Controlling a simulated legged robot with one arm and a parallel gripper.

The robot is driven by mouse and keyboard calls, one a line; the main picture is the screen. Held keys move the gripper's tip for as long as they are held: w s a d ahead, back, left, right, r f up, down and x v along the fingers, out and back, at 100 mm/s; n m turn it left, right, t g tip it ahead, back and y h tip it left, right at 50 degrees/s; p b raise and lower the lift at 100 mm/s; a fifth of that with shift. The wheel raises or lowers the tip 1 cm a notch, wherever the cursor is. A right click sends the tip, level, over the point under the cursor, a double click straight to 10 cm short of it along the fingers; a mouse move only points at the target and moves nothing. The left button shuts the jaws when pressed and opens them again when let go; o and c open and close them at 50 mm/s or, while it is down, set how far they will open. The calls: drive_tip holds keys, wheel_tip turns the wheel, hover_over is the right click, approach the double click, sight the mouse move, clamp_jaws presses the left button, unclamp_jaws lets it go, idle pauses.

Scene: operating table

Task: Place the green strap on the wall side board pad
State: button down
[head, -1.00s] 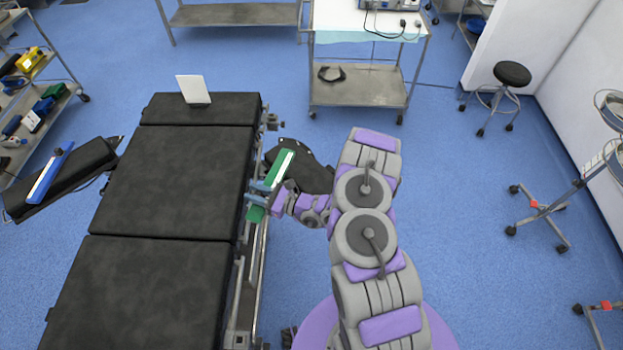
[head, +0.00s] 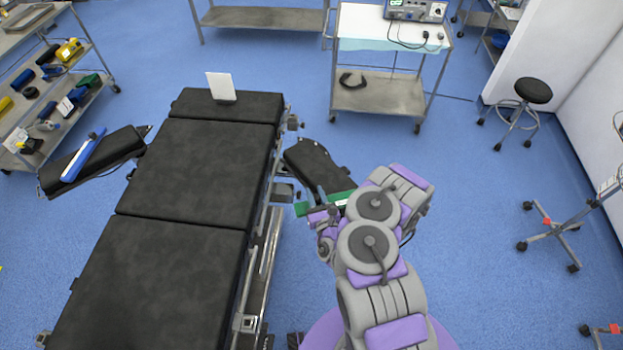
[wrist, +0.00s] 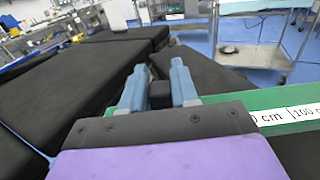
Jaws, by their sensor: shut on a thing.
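My gripper (head: 322,204) is shut on the green strap (head: 338,198), a flat green bar with a white label. In the wrist view the blue fingers (wrist: 161,86) stand over the strap (wrist: 266,100), which runs off to the right with a printed cm scale. In the head view the strap lies across the near end of the black arm board pad (head: 317,168) on the table's right side. I cannot tell whether it touches the pad. Part of the strap is hidden behind my arm. Another board pad (head: 112,160) on the left side carries a blue strap (head: 83,155).
The black operating table (head: 203,170) fills the left middle, with metal rails along its right edge. A white panel (head: 221,87) stands at its far end. A cart (head: 388,92), a stool (head: 527,100) and a shelf (head: 50,95) stand around.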

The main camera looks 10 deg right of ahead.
drive_tip(key=w+f+b, duration=0.1)
drive_tip(key=w, duration=0.2)
drive_tip(key=w+f+b, duration=0.2)
drive_tip(key=w, duration=0.2)
drive_tip(key=w+f+b, duration=0.1)
drive_tip(key=w, duration=0.3)
drive_tip(key=shift+a+f, duration=0.25)
drive_tip(key=shift+a, duration=0.1)
drive_tip(key=shift+w, duration=0.1)
drive_tip(key=c, duration=0.9)
unclamp_jaws()
drive_tip(key=shift+b, duration=0.3)
drive_tip(key=shift+o, duration=0.2)
